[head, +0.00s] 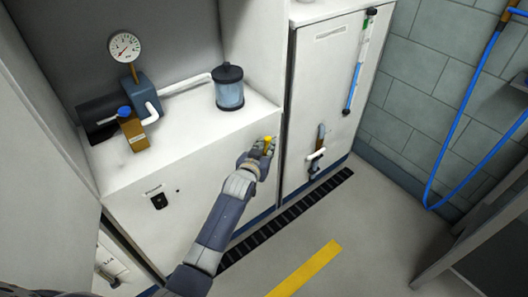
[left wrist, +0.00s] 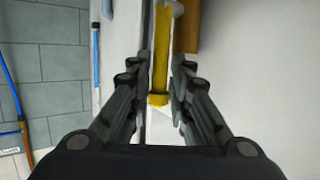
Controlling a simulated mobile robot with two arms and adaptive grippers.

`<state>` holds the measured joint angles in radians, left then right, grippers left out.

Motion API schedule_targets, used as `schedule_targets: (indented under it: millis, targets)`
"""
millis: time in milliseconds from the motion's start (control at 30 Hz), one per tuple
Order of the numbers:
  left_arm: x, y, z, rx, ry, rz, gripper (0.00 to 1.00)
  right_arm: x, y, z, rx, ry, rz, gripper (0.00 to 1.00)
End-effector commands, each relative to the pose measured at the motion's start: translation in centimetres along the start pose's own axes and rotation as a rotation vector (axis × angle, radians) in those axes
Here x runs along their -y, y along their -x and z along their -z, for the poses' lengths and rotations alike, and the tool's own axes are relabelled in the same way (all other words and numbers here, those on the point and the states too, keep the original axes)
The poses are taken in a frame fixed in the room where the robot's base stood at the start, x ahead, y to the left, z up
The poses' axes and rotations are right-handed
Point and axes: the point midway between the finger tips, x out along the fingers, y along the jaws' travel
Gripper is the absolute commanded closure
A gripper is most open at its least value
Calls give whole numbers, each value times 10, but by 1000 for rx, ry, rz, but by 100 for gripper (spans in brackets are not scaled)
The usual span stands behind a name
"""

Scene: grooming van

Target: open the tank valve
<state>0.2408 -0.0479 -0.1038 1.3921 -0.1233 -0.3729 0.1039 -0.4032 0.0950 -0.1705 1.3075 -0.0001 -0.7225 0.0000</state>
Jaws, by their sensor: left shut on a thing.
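My left gripper (head: 266,149) is at the upper right of the white cabinet front, near the gap before the tall right cabinet. It is shut on a yellow handle (head: 268,140), most of which the fingers hide in the head view. In the left wrist view the yellow handle (left wrist: 159,70) runs lengthwise between the two fingers, with a grey part at its far end. A brown block (left wrist: 188,28) sits right beside it. I cannot tell how far the handle is turned. My right gripper is not in view.
A gauge (head: 124,46), a pump with a blue knob (head: 125,112) and a clear canister (head: 229,88) stand on the counter. The right cabinet (head: 318,75) carries a blue sight tube (head: 353,85) and a white pipe fitting (head: 316,155). The floor before the cabinets is clear.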

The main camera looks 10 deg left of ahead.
Motion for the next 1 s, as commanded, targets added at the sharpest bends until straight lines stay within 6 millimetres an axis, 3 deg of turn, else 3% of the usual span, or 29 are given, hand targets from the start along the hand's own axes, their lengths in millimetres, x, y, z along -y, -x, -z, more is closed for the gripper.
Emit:
schedule_targets:
  millis: [200,233,300,733,1000]
  targets:
    - [-1,0,-2,5,0,-2,100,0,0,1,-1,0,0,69]
    - [-1,0,-2,5,0,-2,79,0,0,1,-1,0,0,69]
    - [-1,0,-2,4,0,-1,66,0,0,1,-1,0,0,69]
    - [0,5,0,0,0,-1,66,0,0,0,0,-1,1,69]
    - [0,43,-2,0,-1,-1,66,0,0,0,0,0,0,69]
